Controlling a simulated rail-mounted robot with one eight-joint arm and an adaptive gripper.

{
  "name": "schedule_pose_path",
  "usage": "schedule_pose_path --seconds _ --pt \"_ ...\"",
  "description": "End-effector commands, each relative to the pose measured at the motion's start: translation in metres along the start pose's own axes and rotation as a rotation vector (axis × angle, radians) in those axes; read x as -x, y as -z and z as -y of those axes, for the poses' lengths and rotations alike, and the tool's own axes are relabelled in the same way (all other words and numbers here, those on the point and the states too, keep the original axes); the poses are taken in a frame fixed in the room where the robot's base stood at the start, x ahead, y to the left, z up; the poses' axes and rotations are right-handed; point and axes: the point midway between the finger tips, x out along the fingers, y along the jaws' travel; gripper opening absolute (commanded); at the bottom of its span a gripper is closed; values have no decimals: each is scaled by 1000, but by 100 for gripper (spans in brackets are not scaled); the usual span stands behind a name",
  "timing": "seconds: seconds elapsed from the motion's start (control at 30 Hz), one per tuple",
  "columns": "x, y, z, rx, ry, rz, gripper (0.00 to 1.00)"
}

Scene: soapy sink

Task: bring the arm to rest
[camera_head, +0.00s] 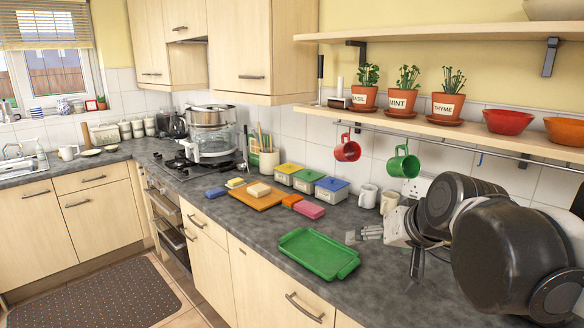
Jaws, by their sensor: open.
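My gripper (366,234) is at the right of the head view, in front of the dark counter (225,212). Its jaws are open and point left, and I see nothing between them. My arm, with its large dark joints, comes in from the right edge and hides part of the counter and the wall there. A green tray (318,254) lies on the counter to the left of and below my gripper in the picture, with a visible space between them.
Mugs (368,196) stand behind my gripper. A red mug (346,148) and a green mug (404,162) hang from a rail under the shelf (440,128) with potted herbs. Lidded boxes (332,190), sponges (310,209) and an orange board (256,196) lie farther left.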

Motion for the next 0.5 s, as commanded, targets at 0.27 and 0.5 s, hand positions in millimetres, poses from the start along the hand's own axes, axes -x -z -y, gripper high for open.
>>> schedule_pose_path --seconds 0.27,0.5 --pt "26 -110 -23 78 -101 84 83" --pt "35 -166 -41 117 -164 127 83"
